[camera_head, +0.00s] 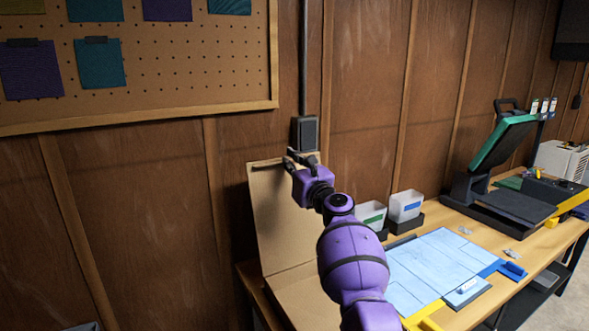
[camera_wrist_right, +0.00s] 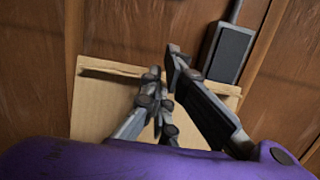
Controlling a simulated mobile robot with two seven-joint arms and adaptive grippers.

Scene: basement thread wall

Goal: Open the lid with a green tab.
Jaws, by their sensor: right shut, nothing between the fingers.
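A brown cardboard lid (camera_head: 268,220) stands raised, close to the wooden wall, at the left end of the workbench. Its cardboard base (camera_head: 305,297) lies below it, partly hidden by my right arm. I see no green tab on the lid from here. My right gripper (camera_head: 301,158) is shut and empty at the lid's top edge. In the right wrist view, my fingers (camera_wrist_right: 163,68) are in front of the lid's upper edge, and the cardboard (camera_wrist_right: 98,105) shows behind them. I cannot tell whether they touch it. My left gripper is out of view.
A dark wall box (camera_head: 305,133) with a conduit is just above my right gripper. White bins with green (camera_head: 371,215) and blue (camera_head: 405,205) labels stand right of my arm. A light-blue mat (camera_head: 440,262) and a heat press with raised green-edged top (camera_head: 500,142) are further right.

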